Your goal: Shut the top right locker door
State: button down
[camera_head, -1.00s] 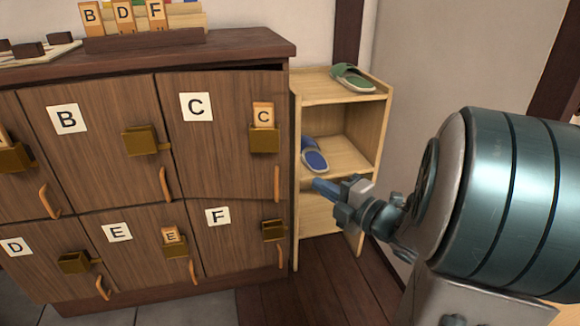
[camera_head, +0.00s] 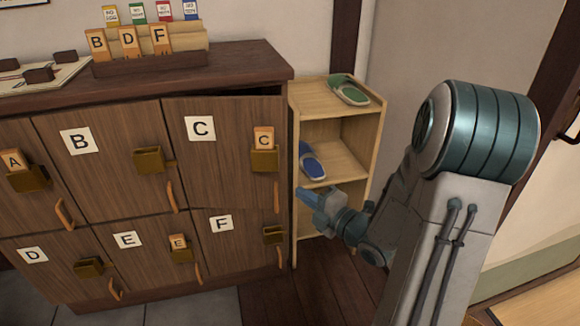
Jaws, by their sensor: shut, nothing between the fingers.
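The top right locker door (camera_head: 223,160), brown wood with a white "C" label, stands slightly ajar. A dark gap shows along its top edge near the right corner. It has a brass box holding a "C" tag (camera_head: 263,138) and an orange handle (camera_head: 276,196) low on its right side. My gripper (camera_head: 304,196) is shut and empty. In the picture it is just right of the handle and overlaps the shelf behind; whether it touches the door cannot be told.
A light wooden shelf (camera_head: 294,225) stands right of the lockers, with a green slipper (camera_head: 349,91) on top and a blue slipper (camera_head: 312,163) inside. Locker doors B (camera_head: 105,180) and F (camera_head: 225,250) are adjacent. Tag holders stand on the cabinet top (camera_head: 236,70). Dark floor lies in front.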

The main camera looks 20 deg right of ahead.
jog(key=w+a+b, duration=0.1)
jog(key=w, duration=0.7)
jog(key=shift+w+a, duration=0.35)
